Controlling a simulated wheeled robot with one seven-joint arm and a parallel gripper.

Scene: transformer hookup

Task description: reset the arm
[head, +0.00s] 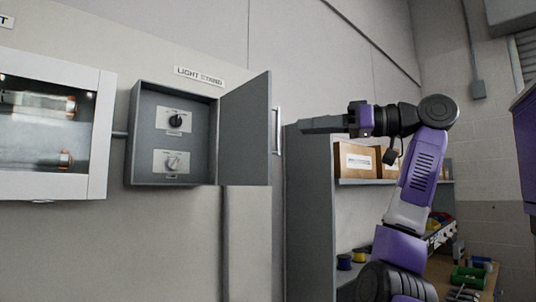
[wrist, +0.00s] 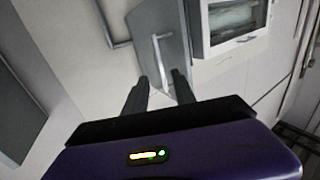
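My gripper (head: 304,124) is held up in the air and points left, to the right of a small grey wall box (head: 143,135). In the wrist view its two fingers (wrist: 160,90) are apart with nothing between them. The box's grey door (head: 246,132) stands open, with a pale bar handle (head: 277,131). The door (wrist: 177,45) also shows ahead of the fingers in the wrist view, seemingly clear of them. Inside the box are an upper black knob (head: 175,121) and a lower pale knob (head: 172,162).
A white glass-fronted cabinet (head: 101,135) hangs left of the box. A grey shelf unit (head: 309,200) with cardboard boxes (head: 356,161) stands behind my arm. A bench with green items (head: 468,277) is at lower right.

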